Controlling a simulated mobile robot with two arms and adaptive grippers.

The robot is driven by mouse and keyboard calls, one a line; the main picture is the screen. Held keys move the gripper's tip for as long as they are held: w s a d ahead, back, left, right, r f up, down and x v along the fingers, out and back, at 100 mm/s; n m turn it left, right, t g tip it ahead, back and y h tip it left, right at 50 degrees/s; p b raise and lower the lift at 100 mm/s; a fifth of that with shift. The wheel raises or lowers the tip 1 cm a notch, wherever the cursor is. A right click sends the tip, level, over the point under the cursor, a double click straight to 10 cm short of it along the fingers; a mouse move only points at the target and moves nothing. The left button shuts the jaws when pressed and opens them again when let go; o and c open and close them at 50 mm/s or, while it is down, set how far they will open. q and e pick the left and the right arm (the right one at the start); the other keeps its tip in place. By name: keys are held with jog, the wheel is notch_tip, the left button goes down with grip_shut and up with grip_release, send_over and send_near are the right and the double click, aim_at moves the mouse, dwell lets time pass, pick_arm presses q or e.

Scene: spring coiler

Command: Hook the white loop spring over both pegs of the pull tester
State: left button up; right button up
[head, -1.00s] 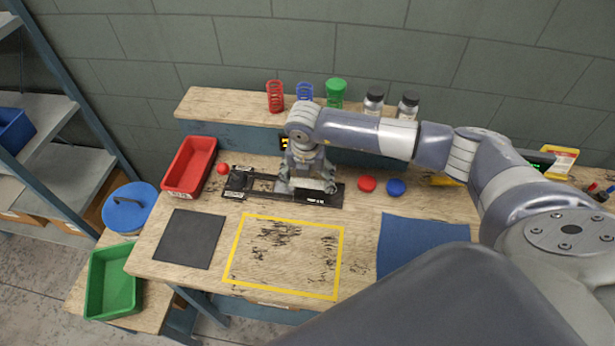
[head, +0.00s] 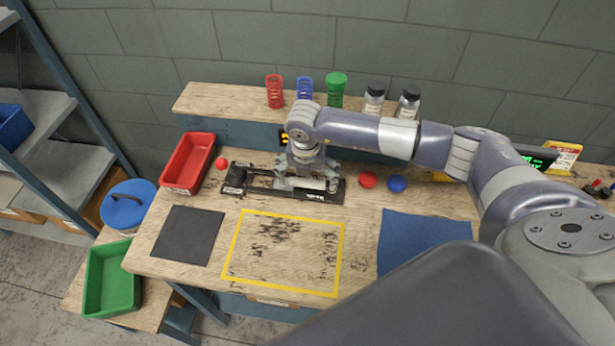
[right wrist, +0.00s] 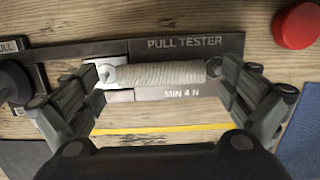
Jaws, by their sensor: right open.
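The pull tester (head: 255,179) is a long black fixture at the back of the bench. In the right wrist view its dark plate (right wrist: 227,42) reads "PULL TESTER" and "MIN 4 N". The white loop spring (right wrist: 160,75) lies lengthwise along the tester. Its left end loop is at a pale metal block and its right end is near the right fingertip. I cannot tell whether either loop sits around a peg. My right gripper (head: 307,184) is over the tester, jaws spread, one finger near each spring end; it also shows in the right wrist view (right wrist: 165,78). My left gripper is not in view.
A red tray (head: 188,163) stands left of the tester. Red (head: 368,179) and blue (head: 397,184) knobs are to its right. The yellow-taped area (head: 283,252) in front is clear, between a black mat (head: 188,236) and a blue cloth (head: 420,240). Coils and bottles stand on the back shelf.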

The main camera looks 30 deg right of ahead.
notch_tip(320, 180, up, 12)
jog(key=s+a, duration=0.1)
jog(key=shift+s, duration=0.2)
dwell(0.3)
jog(key=shift+f, duration=0.1)
dwell(0.4)
